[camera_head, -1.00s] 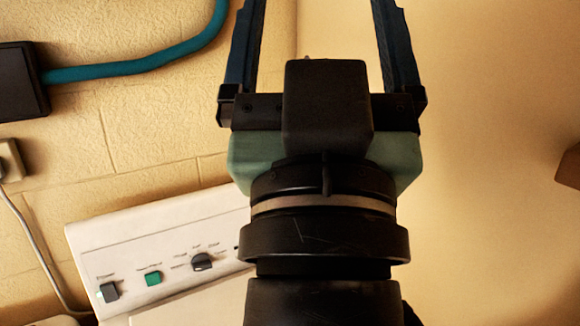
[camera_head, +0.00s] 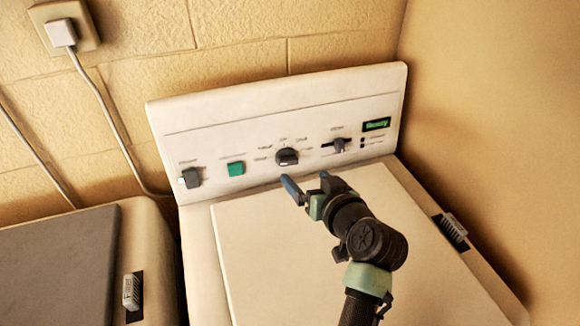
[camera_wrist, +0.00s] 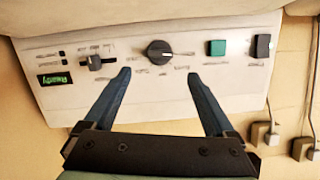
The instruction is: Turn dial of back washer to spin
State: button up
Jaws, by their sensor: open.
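The back washer (camera_head: 240,230) is white, with an upright control panel along its rear edge. Its dark round dial (camera_head: 287,157) sits mid-panel, and the dial also shows in the wrist view (camera_wrist: 159,52) with a light pointer mark. The printed labels around it are too small to read. My gripper (camera_head: 308,184) is open and empty, in front of and just below the dial, apart from it. In the wrist view, my gripper's fingertips (camera_wrist: 159,72) are spread to either side of the dial, short of it. Nothing hides the dial.
The panel also has a green button (camera_head: 236,168), a dark switch (camera_head: 191,178), a slider knob (camera_head: 340,145) and a lit green display (camera_head: 377,124). A second machine (camera_head: 150,245) stands at left. A beige wall (camera_head: 480,120) rises close at right.

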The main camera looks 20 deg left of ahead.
aim_at(289, 163)
jog(key=b+x, duration=0.4)
jog(key=x, duration=0.4)
jog(key=shift+w+a+f, duration=0.1)
jog(key=shift+f, duration=0.1)
jog(key=shift+w+a+f+b, duration=0.1)
jog(key=shift+w+a+b, duration=0.3)
jog(key=shift+w, duration=0.1)
jog(key=shift+c, duration=0.2)
jog(key=c, duration=1.3)
jog(key=shift+c, duration=0.2)
